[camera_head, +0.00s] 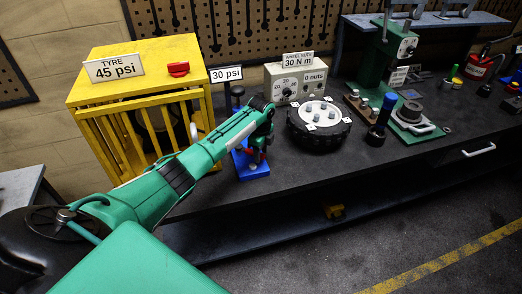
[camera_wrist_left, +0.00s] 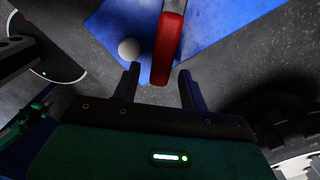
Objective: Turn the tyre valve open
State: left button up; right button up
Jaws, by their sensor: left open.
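A red handle (camera_head: 178,69) lies on top of the yellow cage (camera_head: 135,55), beside a sign reading TYRE 45 psi. My left gripper (camera_head: 256,151) is over a blue base plate (camera_head: 251,171) to the right of the cage. In the left wrist view, a red bar (camera_wrist_left: 168,40) rises over the blue plate (camera_wrist_left: 225,28). The bar's near end lies between the open fingers of my left gripper (camera_wrist_left: 159,74) in the picture; contact is not clear. Which red part is the tyre valve I cannot tell. My right gripper is out of view.
A green press (camera_head: 387,60) stands further right. The floor (camera_head: 330,260) in front is mostly clear.

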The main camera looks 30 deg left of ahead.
pick_arm(q)
jog(key=shift+c, duration=0.4)
grip_shut()
